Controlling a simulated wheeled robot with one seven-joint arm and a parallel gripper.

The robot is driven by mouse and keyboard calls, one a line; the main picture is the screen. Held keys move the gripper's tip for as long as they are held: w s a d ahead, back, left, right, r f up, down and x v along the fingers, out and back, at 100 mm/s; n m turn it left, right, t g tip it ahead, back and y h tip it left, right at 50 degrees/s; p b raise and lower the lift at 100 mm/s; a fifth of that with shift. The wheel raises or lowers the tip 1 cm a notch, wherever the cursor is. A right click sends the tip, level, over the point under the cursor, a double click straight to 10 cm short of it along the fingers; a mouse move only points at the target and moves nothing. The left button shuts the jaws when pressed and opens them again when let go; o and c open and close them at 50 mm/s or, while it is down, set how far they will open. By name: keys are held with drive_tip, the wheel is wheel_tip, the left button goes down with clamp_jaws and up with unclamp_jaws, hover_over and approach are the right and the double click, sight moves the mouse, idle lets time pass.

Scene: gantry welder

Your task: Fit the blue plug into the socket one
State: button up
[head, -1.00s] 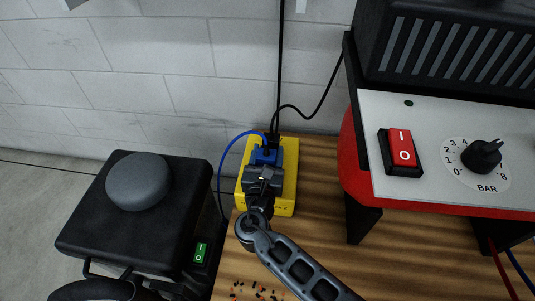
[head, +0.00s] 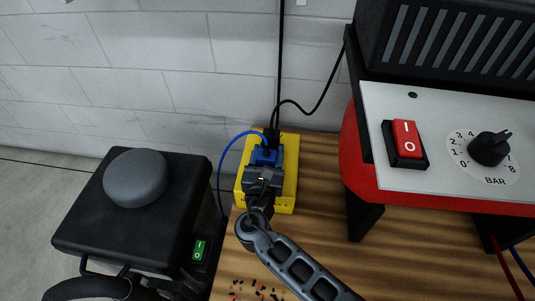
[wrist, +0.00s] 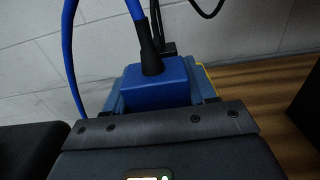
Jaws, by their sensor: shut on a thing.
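The blue plug (head: 264,156) is at the yellow socket box (head: 284,203) on the wooden bench, with its blue cable looping up and to the left. My gripper (head: 264,178) is shut on the blue plug, above the box. In the wrist view the blue plug (wrist: 157,86) sits just beyond the gripper's front edge, with a black cable boot on top. The plug's underside and the sockets are hidden by the plug and my gripper, so I cannot tell whether the plug is seated or which socket it is over.
A black plug (head: 272,134) with a black cable stands at the back of the box, close to the blue plug. A red machine (head: 362,155) stands right. A black unit with a grey knob (head: 136,178) stands left. Small bits (head: 258,290) lie on the bench (head: 325,200).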

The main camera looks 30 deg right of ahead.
drive_tip(key=shift+f+b, duration=0.8)
drive_tip(key=shift+f, duration=0.25)
drive_tip(key=o, duration=1.2)
drive_tip(key=shift+p+v, duration=0.75)
drive_tip(key=shift+v, duration=3.15)
